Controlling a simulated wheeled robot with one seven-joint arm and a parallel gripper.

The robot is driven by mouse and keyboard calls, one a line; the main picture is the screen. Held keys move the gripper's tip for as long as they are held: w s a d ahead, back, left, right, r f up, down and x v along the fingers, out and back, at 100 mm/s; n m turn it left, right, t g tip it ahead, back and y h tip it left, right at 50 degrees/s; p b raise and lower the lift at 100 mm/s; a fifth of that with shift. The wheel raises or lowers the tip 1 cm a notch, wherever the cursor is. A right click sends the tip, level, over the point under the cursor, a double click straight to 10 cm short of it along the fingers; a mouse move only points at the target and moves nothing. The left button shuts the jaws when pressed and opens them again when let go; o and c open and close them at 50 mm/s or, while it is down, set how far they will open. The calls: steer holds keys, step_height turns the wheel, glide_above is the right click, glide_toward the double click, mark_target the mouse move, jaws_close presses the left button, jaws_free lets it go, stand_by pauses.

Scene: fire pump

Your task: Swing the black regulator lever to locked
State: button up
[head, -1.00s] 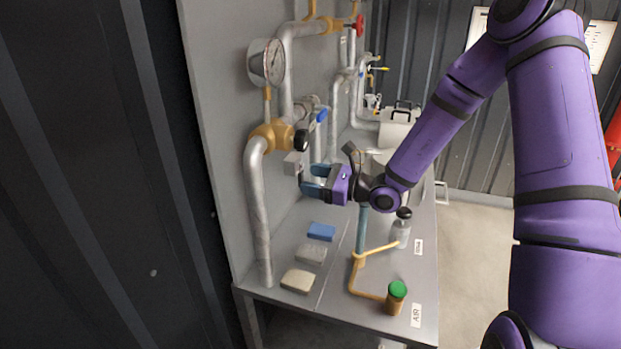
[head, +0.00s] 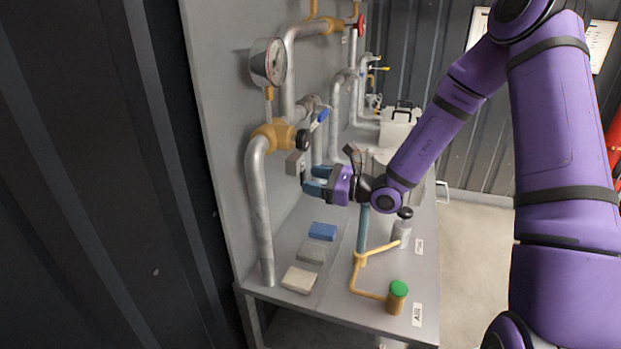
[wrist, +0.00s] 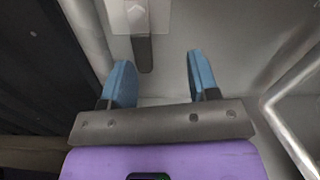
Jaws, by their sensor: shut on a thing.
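The black regulator lever (wrist: 143,54) hangs down from a grey block with a pale arrow mark (wrist: 137,14) in the wrist view. In the head view the grey block (head: 295,164) sits on the panel, below a brass fitting with a black knob. The lever's lower end shows between the fingertips, closer to the left finger; the exact contact is hard to see. The gripper also shows in the head view (head: 312,181), just right of and below the block, where its fingers partly hide the lever.
A pressure gauge (head: 268,62), silver pipes (head: 258,215) and a blue-handled valve (head: 323,115) are close above and left.

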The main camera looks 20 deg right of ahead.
steer(key=shift+w+a+r, duration=0.2)
steer(key=shift+a, duration=0.15)
steer(key=shift+w+a+r, duration=0.15)
steer(key=shift+a, duration=0.2)
steer(key=f+v, duration=0.1)
steer(key=v, duration=1.2)
steer(key=shift+w+d, duration=0.25)
steer(key=shift+w, duration=0.1)
steer(key=shift+f, duration=0.15)
stand_by(0.5)
steer(key=v, duration=1)
steer(key=shift+s+d, duration=0.2)
steer(key=shift+d, duration=0.15)
